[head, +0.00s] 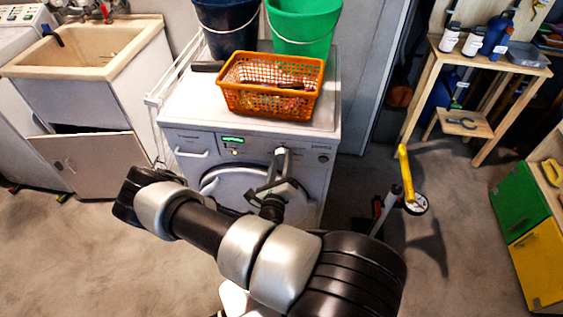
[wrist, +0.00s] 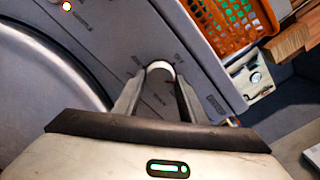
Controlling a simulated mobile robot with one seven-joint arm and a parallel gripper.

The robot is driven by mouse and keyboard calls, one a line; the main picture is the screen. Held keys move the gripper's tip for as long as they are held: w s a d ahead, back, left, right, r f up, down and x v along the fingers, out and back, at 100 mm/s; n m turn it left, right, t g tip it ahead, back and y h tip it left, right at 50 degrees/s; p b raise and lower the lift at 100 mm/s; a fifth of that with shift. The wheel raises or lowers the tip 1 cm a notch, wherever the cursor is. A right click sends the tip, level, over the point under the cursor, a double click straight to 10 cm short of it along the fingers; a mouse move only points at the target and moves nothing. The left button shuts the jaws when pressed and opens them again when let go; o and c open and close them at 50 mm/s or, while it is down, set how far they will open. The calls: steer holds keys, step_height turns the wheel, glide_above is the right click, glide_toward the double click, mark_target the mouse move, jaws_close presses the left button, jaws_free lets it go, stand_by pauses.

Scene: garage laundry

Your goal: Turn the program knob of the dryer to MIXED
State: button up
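The white dryer (head: 300,207) stands against the wall in the head view, with a small lit green display (head: 233,139) on its front panel. My gripper (head: 281,158) is at the panel, right of the display, and hides the program knob there. In the wrist view the pale round program knob (wrist: 161,67) sits between the two fingertips of my gripper (wrist: 162,76), which appear to touch its sides. Small printed labels ring the knob, blurred and partly covered by the fingers. The knob's pointer cannot be made out.
An orange basket (head: 270,84), a green bucket (head: 304,30) and a dark blue bucket (head: 228,28) stand on the dryer. A sink cabinet (head: 87,95) is at left. A yellow-handled object (head: 404,170) stands right of the dryer. The floor in front is partly clear.

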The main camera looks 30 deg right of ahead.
steer(key=shift+r+m+p, duration=0.1)
steer(key=shift+m+p, duration=0.25)
steer(key=shift+m, duration=0.05)
steer(key=m+p, duration=0.2)
steer(key=m, duration=0.1)
steer(key=shift+m, duration=0.3)
steer(key=m+p, duration=0.3)
steer(key=m, duration=0.2)
steer(key=shift+m, duration=0.3)
steer(key=o, duration=1.1)
steer(key=shift+c, duration=0.2)
steer(key=v, duration=1.7)
steer(key=shift+a, duration=0.25)
